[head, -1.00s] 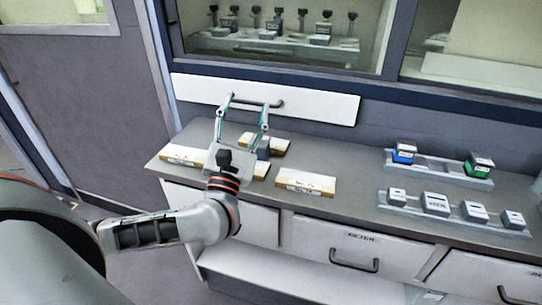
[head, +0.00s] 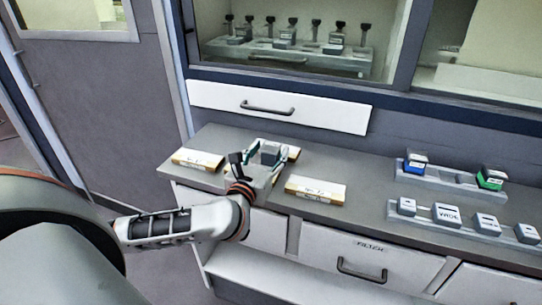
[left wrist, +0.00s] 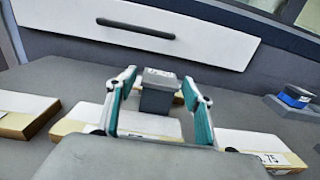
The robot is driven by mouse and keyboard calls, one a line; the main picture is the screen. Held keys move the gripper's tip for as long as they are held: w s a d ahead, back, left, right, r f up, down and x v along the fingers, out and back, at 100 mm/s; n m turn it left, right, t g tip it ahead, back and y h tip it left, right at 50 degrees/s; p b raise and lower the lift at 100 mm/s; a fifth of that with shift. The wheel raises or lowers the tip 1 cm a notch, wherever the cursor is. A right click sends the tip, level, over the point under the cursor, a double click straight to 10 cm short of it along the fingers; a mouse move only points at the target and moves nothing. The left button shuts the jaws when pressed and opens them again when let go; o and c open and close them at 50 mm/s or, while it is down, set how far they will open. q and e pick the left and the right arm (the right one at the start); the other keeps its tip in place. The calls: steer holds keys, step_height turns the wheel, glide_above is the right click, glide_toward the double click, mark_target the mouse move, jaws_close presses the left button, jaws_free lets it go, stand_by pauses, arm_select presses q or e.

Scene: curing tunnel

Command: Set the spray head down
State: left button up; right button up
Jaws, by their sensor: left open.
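The spray head, a dark grey block with a pale label on top (head: 270,151), sits on a flat white-topped tan box on the bench. It also shows in the left wrist view (left wrist: 159,92), upright between the two fingers. My left gripper (head: 269,154) is open, one finger on each side of the block. In the left wrist view the gripper (left wrist: 160,88) shows a gap beside the block at the right finger; contact at the left finger is unclear. The block's lower part is partly hidden in the head view. My right gripper is not in view.
Similar boxes lie to the left (head: 197,161) and right (head: 315,190). Racks at right hold a blue-based block (head: 415,165), a green-based block (head: 490,179) and several grey ones (head: 447,214). A white handled panel (head: 280,106) stands behind. Bare bench lies right of the boxes.

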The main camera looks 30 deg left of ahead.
arm_select(q)
steer(key=shift+x, duration=0.8)
steer(key=shift+r, duration=0.1)
jaws_close()
